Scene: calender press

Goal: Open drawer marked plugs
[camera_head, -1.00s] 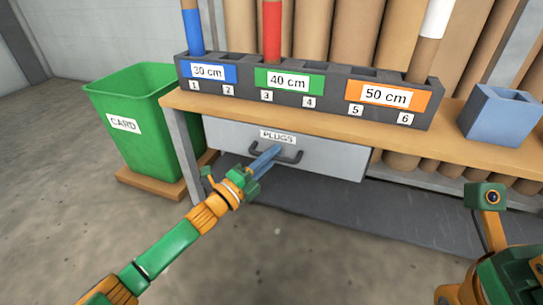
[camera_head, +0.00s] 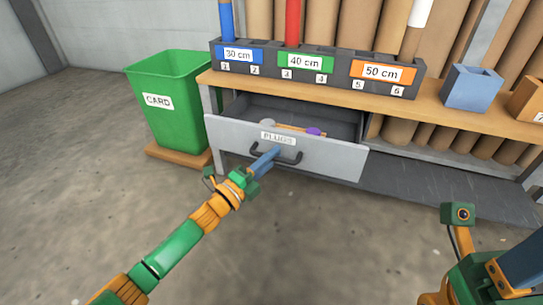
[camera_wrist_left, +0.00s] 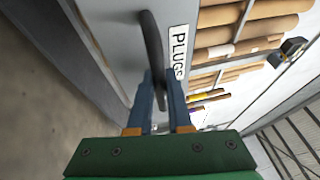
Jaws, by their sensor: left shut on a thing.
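The grey drawer (camera_head: 330,158) under the bench carries a white PLUGS label (camera_head: 278,138) and a dark bar handle (camera_head: 287,155). The drawer stands partly pulled out, and a purple item (camera_head: 315,132) and a tan stick-like item show inside it. My left gripper (camera_head: 268,155) is shut on the handle near its left part. In the left wrist view the fingers (camera_wrist_left: 162,98) are on either side of the dark handle (camera_wrist_left: 152,50), beside the PLUGS label (camera_wrist_left: 180,52). My right arm shows at the lower right, but its fingertips are not in the picture.
A green CARD bin (camera_head: 172,105) stands on a wooden base left of the bench. A dark rack (camera_head: 320,75) with 30, 40 and 50 cm labels sits on the wooden bench top (camera_head: 440,112), with a blue container (camera_head: 472,88) to its right. Floor before the drawer is clear.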

